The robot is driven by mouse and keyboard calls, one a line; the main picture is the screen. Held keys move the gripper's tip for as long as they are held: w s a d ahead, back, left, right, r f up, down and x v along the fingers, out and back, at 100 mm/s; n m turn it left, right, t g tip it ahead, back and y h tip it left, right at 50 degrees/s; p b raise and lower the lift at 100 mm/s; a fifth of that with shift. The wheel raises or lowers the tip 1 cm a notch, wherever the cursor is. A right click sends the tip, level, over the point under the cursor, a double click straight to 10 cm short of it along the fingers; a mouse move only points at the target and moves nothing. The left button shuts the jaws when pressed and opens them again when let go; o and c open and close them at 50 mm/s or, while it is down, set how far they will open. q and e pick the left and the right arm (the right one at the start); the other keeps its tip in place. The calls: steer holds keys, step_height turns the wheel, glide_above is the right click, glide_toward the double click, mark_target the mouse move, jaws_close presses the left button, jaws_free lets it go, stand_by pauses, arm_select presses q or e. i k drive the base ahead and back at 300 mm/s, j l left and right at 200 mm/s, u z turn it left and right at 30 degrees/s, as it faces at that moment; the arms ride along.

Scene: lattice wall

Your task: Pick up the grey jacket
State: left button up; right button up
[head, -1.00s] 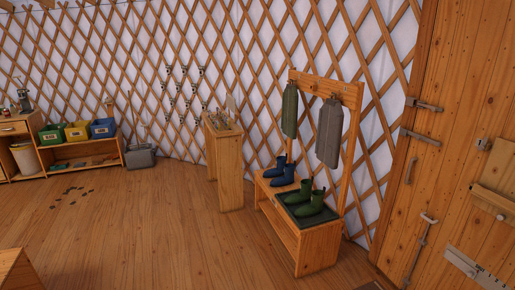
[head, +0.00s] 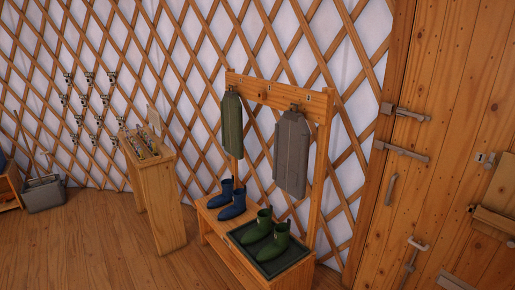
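The grey jacket (head: 291,155) hangs folded flat from the right part of the wooden coat rack's top rail (head: 277,95). A green jacket (head: 232,124) hangs to its left on the same rail. Both hang above a wooden bench, apart from each other. Neither of my grippers is in the head view.
Blue boots (head: 232,199) stand on the bench; green boots (head: 266,238) stand on a dark tray (head: 290,257) there. A narrow wooden stand (head: 159,195) is left of the bench. A wooden door (head: 450,140) is at right. Floor at front left is clear.

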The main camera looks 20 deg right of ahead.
mark_target(292, 133)
steer(key=i+j, duration=0.1)
steer(key=i, duration=1.5)
steer(key=i+z, duration=0.35)
steer(key=i+j+z, duration=0.15)
steer(key=i+z, duration=0.25)
steer(key=i+j+z, duration=0.35)
steer(key=l, duration=0.1)
